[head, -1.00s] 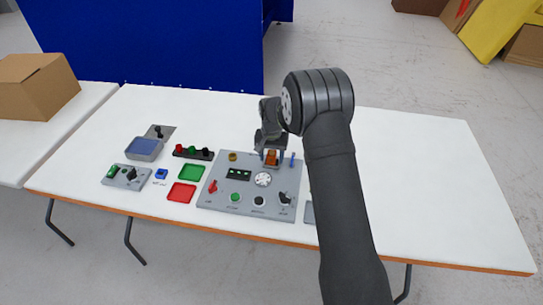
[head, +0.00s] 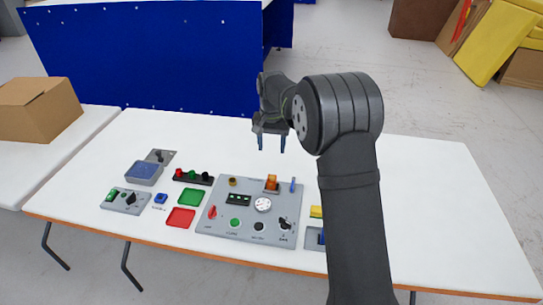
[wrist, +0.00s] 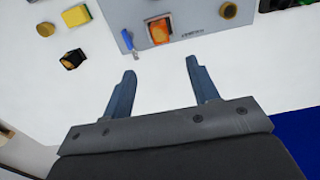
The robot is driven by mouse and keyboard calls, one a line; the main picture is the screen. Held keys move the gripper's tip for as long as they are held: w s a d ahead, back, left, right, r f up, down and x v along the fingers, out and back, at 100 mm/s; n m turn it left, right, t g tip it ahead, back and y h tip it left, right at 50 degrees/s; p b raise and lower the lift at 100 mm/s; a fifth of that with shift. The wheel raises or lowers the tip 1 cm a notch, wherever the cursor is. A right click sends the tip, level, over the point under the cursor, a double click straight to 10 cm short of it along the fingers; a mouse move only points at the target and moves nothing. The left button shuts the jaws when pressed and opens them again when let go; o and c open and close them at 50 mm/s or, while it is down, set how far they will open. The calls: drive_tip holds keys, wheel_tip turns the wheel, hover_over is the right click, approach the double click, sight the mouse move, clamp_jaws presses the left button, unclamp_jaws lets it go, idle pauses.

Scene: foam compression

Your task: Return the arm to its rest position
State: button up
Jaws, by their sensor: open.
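My gripper (head: 271,143) is open and empty in the head view, raised above the far part of the white table, with its fingers pointing down. In the wrist view the two blue-grey fingers (wrist: 160,82) stand wide apart with bare white table between them. The grey control panel (head: 210,226) lies below and nearer than the gripper. Its orange switch (head: 271,182) shows beneath the fingers, apart from them; the same orange switch (wrist: 159,31) is beyond the fingertips in the wrist view. My dark arm hides part of the table's right side.
Red tray (head: 181,217), green tray (head: 191,187), a small switch box (head: 122,201) and a blue-topped box (head: 144,172) lie left of the panel. A yellow block (head: 316,212) is right of it. A blue partition (head: 150,60) stands behind the table.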

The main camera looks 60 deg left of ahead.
sight(272, 178)
drive_tip(key=shift+r, duration=0.35)
drive_tip(key=shift+f, duration=0.1)
wheel_tip(272, 178, down, 17)
drive_tip(key=shift+f, duration=0.15)
idle(0.5)
